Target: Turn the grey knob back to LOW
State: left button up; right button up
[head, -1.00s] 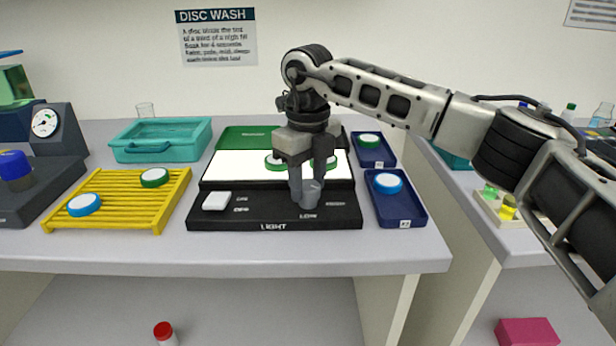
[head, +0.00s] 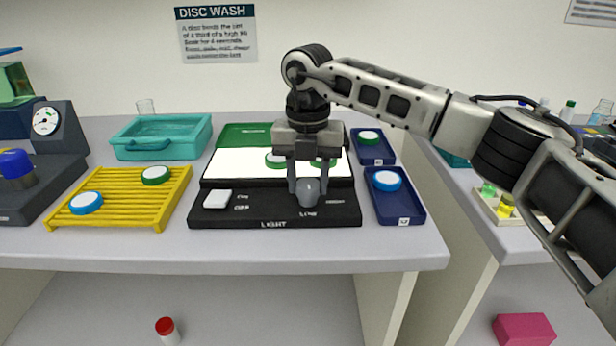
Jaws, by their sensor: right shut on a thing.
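The grey knob (head: 308,192) stands on the black front panel of the light box (head: 270,212), at the right part of the panel. The word LOW shows just in front of it, and a small label sits to its right. My right gripper (head: 307,187) points down over the panel with its fingers shut on the knob. The fingers partly hide the knob, and I cannot make out where its pointer is. My left gripper is not in view.
A white switch (head: 217,199) sits on the panel's left. Discs with green rims lie on the lit plate behind the gripper. A blue tray (head: 403,210) stands close on the right, a yellow rack (head: 120,205) on the left, a teal basin (head: 160,150) behind it.

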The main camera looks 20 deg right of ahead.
aim_at(308, 183)
jog(key=shift+w+r+m, duration=0.1)
jog(key=shift+m, duration=0.4)
jog(key=o, duration=1)
notch_tip(308, 183, up, 16)
jog(key=shift+f, duration=0.1)
